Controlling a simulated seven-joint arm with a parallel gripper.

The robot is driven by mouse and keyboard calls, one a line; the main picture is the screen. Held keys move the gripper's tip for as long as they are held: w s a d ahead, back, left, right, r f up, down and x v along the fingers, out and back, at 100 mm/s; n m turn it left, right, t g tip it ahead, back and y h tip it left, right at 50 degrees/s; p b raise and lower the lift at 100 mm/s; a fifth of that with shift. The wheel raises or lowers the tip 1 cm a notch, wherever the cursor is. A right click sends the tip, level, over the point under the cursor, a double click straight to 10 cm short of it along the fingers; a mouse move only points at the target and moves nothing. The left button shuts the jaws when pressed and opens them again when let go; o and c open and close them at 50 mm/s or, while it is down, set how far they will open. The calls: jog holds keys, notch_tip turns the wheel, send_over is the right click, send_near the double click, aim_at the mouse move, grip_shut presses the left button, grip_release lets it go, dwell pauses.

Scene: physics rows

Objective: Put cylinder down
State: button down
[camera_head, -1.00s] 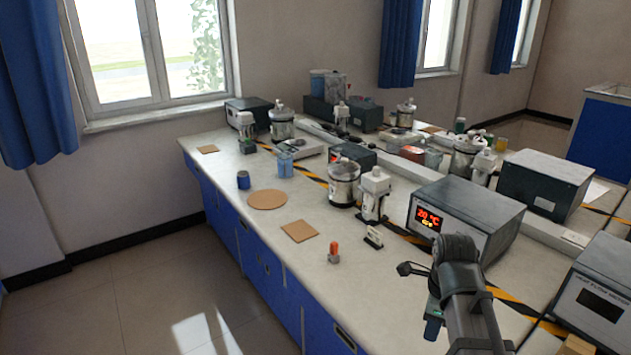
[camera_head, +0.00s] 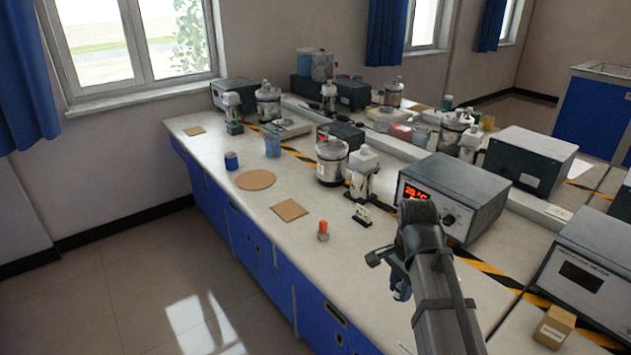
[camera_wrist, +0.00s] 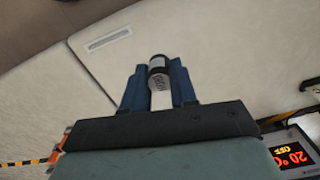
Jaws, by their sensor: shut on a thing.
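The cylinder (camera_wrist: 157,74) shows in the wrist view as a small, short piece with a dark end and a pale side with dark lettering. My gripper (camera_wrist: 158,82) has its two blue fingers closed on either side of it. In the head view, my gripper (camera_head: 400,286) is at the lower middle right, over the bench (camera_head: 290,240), in front of the heater box with the red display. I cannot make out the held cylinder in the head view; my wrist and fingers hide it.
A cork square (camera_head: 289,209), a round cork mat (camera_head: 255,180) and an orange-topped item (camera_head: 323,230) lie along the front edge. A cardboard block (camera_head: 554,326) is at lower right.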

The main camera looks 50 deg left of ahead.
aim_at(392, 323)
jog(key=shift+f, duration=0.1)
jog(key=shift+f, duration=4.95)
jog(key=shift+f, duration=0.15)
jog(key=c, duration=0.9)
grip_release()
notch_tip(392, 323, up, 12)
jog(key=shift+r, duration=0.2)
jog(key=shift+o, duration=0.4)
